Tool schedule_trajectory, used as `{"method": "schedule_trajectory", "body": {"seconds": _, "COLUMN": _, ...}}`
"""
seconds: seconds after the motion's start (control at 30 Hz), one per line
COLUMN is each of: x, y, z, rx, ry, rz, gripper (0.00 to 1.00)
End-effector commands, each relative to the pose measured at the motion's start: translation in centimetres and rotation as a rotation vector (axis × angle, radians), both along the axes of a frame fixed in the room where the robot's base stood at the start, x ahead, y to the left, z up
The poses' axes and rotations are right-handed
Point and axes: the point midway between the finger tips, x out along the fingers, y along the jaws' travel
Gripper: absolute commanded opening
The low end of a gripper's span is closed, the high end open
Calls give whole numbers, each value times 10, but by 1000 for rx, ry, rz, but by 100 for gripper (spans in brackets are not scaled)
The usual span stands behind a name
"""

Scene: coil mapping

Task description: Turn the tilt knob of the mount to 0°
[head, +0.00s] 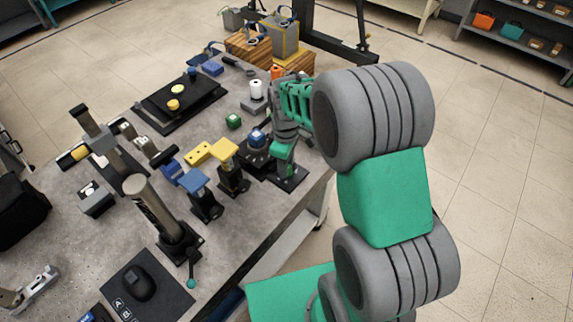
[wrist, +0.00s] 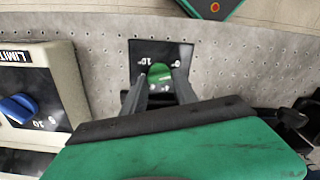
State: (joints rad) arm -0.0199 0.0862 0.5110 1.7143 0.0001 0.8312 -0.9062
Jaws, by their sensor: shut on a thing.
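In the wrist view my gripper (wrist: 160,80) has its two grey fingers on either side of a green knob (wrist: 160,71), shut on it. The knob sits in front of a black dial plate (wrist: 146,49) with white numbers, among them a 10 at upper left and what looks like a 0 at right. The knob's pointer and exact angle are hidden or too small to read. In the head view my gripper (head: 284,155) reaches down over a black base plate (head: 292,180) near the table's right edge; the knob cannot be made out there.
In the wrist view a pale box (wrist: 62,75) marked LIMIT with a blue knob (wrist: 20,108) stands at left. In the head view posts with a yellow top (head: 223,149) and a blue top (head: 192,182) stand left of my gripper. A white spool (head: 256,89) stands behind.

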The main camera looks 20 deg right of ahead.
Motion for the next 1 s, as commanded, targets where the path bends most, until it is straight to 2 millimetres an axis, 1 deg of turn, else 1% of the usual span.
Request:
{"method": "schedule_trajectory", "body": {"seconds": 0.2, "x": 2, "y": 1, "z": 2, "rx": 0, "ry": -7, "rz": 162, "gripper": 0}}
{"method": "schedule_trajectory", "body": {"seconds": 0.4, "x": 1, "y": 1, "z": 2, "rx": 0, "ry": -7, "rz": 264, "gripper": 0}}
{"method": "schedule_trajectory", "body": {"seconds": 0.63, "x": 1, "y": 1, "z": 2, "rx": -1, "ry": -8, "rz": 320, "gripper": 0}}
{"method": "schedule_trajectory", "body": {"seconds": 1.0, "x": 1, "y": 1, "z": 2, "rx": -1, "ry": -8, "rz": 331, "gripper": 0}}
